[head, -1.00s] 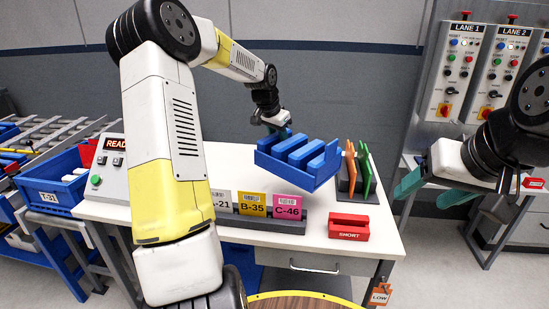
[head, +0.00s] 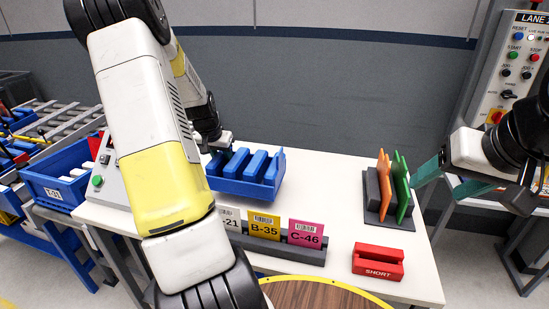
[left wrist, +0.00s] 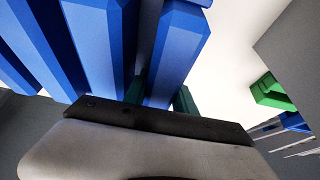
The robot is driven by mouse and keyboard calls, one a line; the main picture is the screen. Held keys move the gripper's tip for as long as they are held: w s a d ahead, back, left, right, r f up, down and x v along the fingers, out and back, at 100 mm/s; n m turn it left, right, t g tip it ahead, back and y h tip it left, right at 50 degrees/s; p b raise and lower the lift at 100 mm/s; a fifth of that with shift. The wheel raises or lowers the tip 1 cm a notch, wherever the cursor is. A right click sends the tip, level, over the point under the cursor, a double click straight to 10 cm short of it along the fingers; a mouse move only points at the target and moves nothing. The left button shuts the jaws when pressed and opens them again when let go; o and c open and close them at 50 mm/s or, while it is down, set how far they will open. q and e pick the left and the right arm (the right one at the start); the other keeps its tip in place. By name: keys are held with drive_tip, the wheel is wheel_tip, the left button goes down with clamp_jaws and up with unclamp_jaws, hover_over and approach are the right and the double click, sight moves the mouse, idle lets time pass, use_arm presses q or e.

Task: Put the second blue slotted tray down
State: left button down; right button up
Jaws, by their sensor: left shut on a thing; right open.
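The blue slotted tray (head: 247,188) is at the back left of the white table (head: 330,180) in the head view, with its slots facing up and roughly level. I cannot tell whether its underside touches the table. My left gripper (head: 222,143) is at the tray's back left, shut on it. In the left wrist view the tray's blue ribs (left wrist: 182,45) fill the upper left, and the teal fingers (left wrist: 160,95) sit on either side of one rib. My right gripper (head: 448,180) is open and empty, right of the table. I see only one slotted tray.
A label holder with cards (head: 275,245) stands in front of the tray. A rack with orange and green plates (head: 390,190) and a red SHORT block (head: 377,261) stand right. A control box (head: 112,175) is left, beside blue crate T-31 (head: 52,185). Table between tray and rack is clear.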

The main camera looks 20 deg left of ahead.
sight(247, 164)
use_arm(q)
drive_tip(key=w+d, duration=0.4)
drive_tip(key=d, duration=0.1)
drive_tip(key=w+d+f, duration=0.1)
drive_tip(key=w+d, duration=0.1)
drive_tip(key=d, duration=0.1)
drive_tip(key=shift+w+d, duration=0.2)
drive_tip(key=shift+w, duration=0.2)
drive_tip(key=shift+d+f, duration=0.1)
drive_tip(key=shift+f, duration=1.65)
drive_tip(key=c, duration=1)
unclamp_jaws()
drive_tip(key=shift+f, duration=0.1)
